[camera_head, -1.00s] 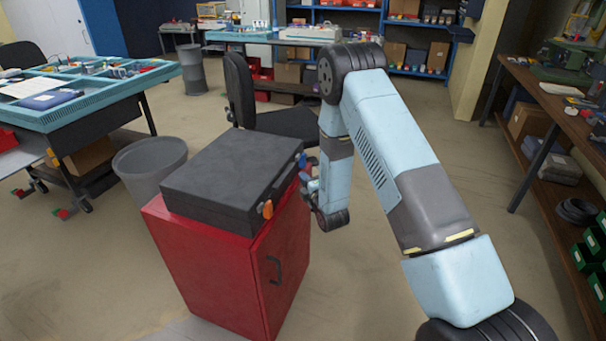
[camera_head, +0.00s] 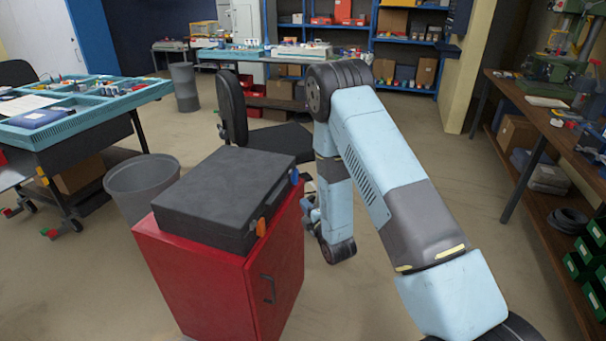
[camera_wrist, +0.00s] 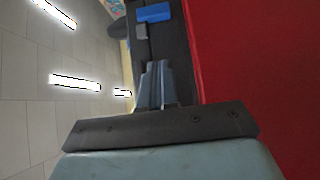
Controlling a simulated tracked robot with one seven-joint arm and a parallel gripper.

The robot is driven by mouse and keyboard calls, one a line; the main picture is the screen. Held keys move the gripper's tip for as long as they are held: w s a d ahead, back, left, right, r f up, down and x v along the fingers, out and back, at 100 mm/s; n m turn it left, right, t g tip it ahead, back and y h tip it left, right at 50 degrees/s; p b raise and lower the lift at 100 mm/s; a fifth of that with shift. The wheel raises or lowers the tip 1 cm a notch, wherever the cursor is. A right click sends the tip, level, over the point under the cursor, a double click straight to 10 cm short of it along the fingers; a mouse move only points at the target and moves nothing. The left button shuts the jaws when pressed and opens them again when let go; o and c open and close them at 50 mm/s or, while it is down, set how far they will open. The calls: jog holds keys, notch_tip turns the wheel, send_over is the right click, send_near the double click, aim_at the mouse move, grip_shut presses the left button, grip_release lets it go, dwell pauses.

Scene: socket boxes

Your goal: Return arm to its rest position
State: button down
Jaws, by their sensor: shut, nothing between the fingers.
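My arm reaches out past the right side of a red cabinet (camera_head: 210,275) in the head view. A black case (camera_head: 225,195) lies closed on top of the cabinet, with an orange latch (camera_head: 261,227) and a blue latch (camera_head: 294,177) on its front side. My gripper (camera_wrist: 156,70) is shut and empty in the wrist view, with its fingers together. It points along the black case's dark side (camera_wrist: 172,45), with the blue latch (camera_wrist: 153,13) beyond the fingertips. The red cabinet face (camera_wrist: 250,70) fills the right of that view. Whether the gripper touches anything is unclear.
A grey bin (camera_head: 141,185) stands left of the cabinet, and a black chair (camera_head: 232,105) behind it. A teal-topped table (camera_head: 90,125) is at left. A wooden workbench (camera_head: 540,110) runs along the right. Open floor lies between the arm and workbench.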

jog(key=w+d+r+m+g+h, duration=0.1)
jog(key=w+d+r+m+h, duration=0.15)
jog(key=r, duration=0.45)
jog(key=w+d+r+m+g+h, duration=0.1)
jog(key=d+r+m, duration=0.25)
jog(key=r, duration=0.45)
jog(key=s+d+r+m+g+h, duration=0.1)
jog(key=s+d+r+m, duration=0.2)
jog(key=r, duration=0.3)
jog(key=s+d+r+m+g+h, duration=0.1)
jog(key=s+d+r+m+g, duration=0.1)
jog(key=s+d+r+m, duration=0.3)
jog(key=s+d+r+m+g, duration=0.2)
jog(key=s+r+m, duration=0.1)
jog(key=s, duration=0.7)
jog(key=s+d+r+m+g+h, duration=0.1)
jog(key=s+r, duration=0.4)
jog(key=s, duration=0.6)
jog(key=s+d+r+m+g+h, duration=0.1)
jog(key=s+d+r+m, duration=0.3)
jog(key=s, duration=0.7)
jog(key=shift+s+r+m+g, duration=0.15)
jog(key=shift+m+g, duration=0.35)
jog(key=shift+g, duration=0.4)
